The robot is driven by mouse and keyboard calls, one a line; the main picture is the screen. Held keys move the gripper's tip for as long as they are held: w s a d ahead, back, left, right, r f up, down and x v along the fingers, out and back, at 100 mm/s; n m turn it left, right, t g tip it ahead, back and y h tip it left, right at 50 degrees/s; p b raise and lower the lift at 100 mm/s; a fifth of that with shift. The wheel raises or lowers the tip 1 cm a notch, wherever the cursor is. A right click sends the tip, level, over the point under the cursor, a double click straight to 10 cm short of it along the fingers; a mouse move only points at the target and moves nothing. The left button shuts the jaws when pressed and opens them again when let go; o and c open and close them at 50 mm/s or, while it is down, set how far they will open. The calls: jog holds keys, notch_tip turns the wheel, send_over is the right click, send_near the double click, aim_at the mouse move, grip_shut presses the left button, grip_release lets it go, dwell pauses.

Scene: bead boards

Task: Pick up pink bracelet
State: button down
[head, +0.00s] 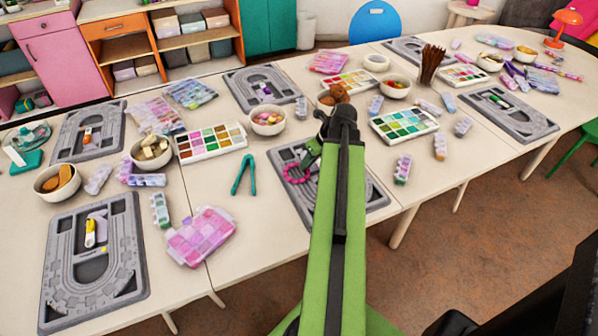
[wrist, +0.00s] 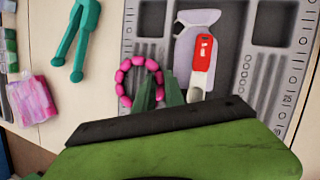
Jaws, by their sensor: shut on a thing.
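The pink bracelet (head: 287,175) is a ring of round beads over the grey bead board (head: 378,197) at the front middle of the table. In the wrist view the bracelet (wrist: 121,89) is at the left edge of the board (wrist: 140,30). My gripper (head: 304,164) reaches down to it, and its green fingertips (wrist: 158,93) are shut on the bracelet's near right side. The fingers hide that part of the ring. I cannot tell whether the bracelet still touches the board.
Teal tweezers (head: 243,173) lie to the left. A palette (head: 404,123), a bowl (head: 268,121) and a pink bead box (head: 201,236) stand around.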

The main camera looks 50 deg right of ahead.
jog(key=shift+r, duration=0.1)
notch_tip(320, 180, up, 4)
jog(key=p, duration=0.4)
jog(key=shift+r, duration=0.1)
jog(key=s+d+r+p, duration=0.3)
jog(key=s+r+p, duration=0.3)
jog(key=s, duration=0.5)
jog(key=shift+d+r+p, duration=0.15)
jog(key=shift+r+p, duration=0.15)
jog(key=shift+p, duration=0.2)
jog(key=shift+s, duration=0.1)
